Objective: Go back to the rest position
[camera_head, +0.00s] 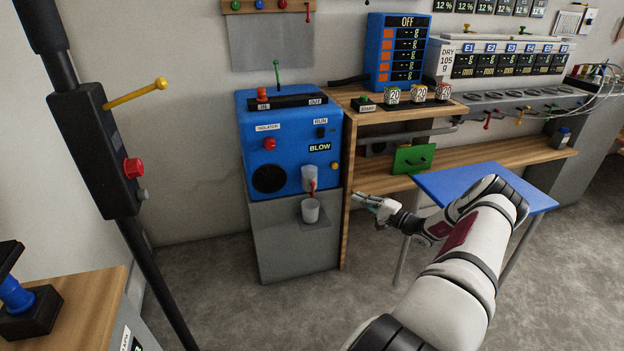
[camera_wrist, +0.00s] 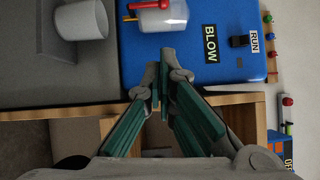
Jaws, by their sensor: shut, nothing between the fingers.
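My gripper (camera_head: 366,202) is at the end of my outstretched arm, just right of the grey stand under the blue machine (camera_head: 290,150). In the wrist view my gripper (camera_wrist: 157,95) is shut, its fingertips together and empty. The blue machine (camera_wrist: 200,65) lies ahead of it there, with its BLOW and RUN labels. A clear cup with a red lever (camera_head: 309,180) is on the machine's front. A white cup (camera_head: 310,210) stands on a small ledge below it, apart from my gripper; it also shows in the wrist view (camera_wrist: 82,20).
A wooden shelf unit (camera_head: 346,230) stands right beside the machine, close to my gripper. A blue table (camera_head: 450,180) is under my arm. A black post with a yellow lever (camera_head: 110,150) stands at left. Grey floor (camera_head: 210,300) is open at front left.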

